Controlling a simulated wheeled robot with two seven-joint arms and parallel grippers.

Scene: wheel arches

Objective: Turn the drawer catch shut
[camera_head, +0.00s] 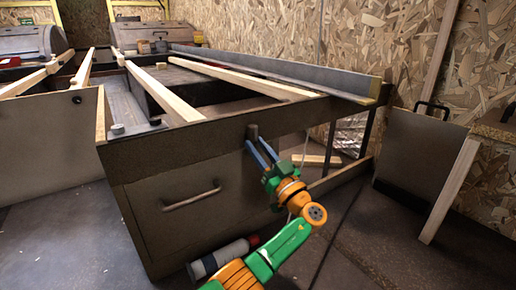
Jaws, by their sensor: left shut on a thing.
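A drawer (160,220) with a metal bar handle (191,196) sits closed in the front of a brown wooden bench frame. A small dark cylindrical catch (252,131) stands on the frame rail above the drawer's right part. My left gripper (258,146) reaches up from below with its blue-grey fingers at the catch, and they are shut on it. The fingertips cover part of the catch, so its exact turn is hard to tell. My right gripper is not in view.
Loose wooden slats (245,82) lie across the open bench top. A grey and red cylinder (220,258) lies on the floor below the drawer. A board with a black handle (417,150) leans at the right. The floor (370,235) at lower right is clear.

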